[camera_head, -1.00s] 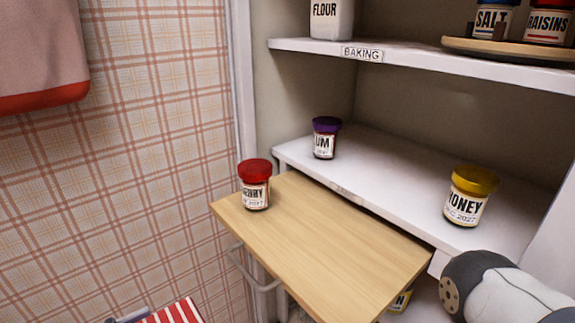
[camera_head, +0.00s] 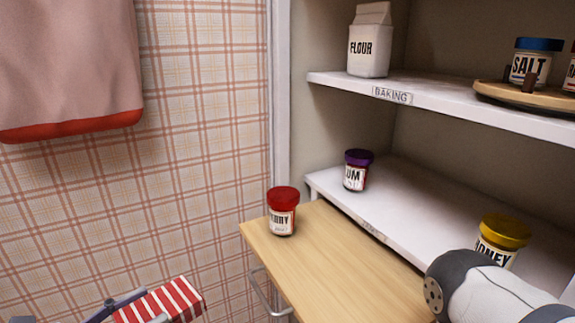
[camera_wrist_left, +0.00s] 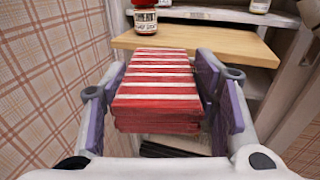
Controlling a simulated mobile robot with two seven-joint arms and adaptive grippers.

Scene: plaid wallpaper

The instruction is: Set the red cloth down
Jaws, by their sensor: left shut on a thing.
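The red cloth (camera_head: 160,300) is a folded stack with red and white stripes, at the bottom left of the head view. It also shows in the left wrist view (camera_wrist_left: 157,88), between the two purple-padded fingers. My left gripper (camera_wrist_left: 160,85) is shut on it and holds it in the air. Its fingers partly show in the head view (camera_head: 135,312). The wooden pull-out board (camera_head: 335,260) is beyond the cloth and to its right. My right arm link shows at the lower right of the head view, but its gripper is out of view.
A red-lidded jar (camera_head: 282,211) stands at the board's far left corner. A purple-lidded jar (camera_head: 355,171) and a yellow-lidded honey jar (camera_head: 502,240) stand on the white shelf (camera_head: 425,205) behind. The board's middle is clear. A pink towel (camera_head: 70,65) hangs at left.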

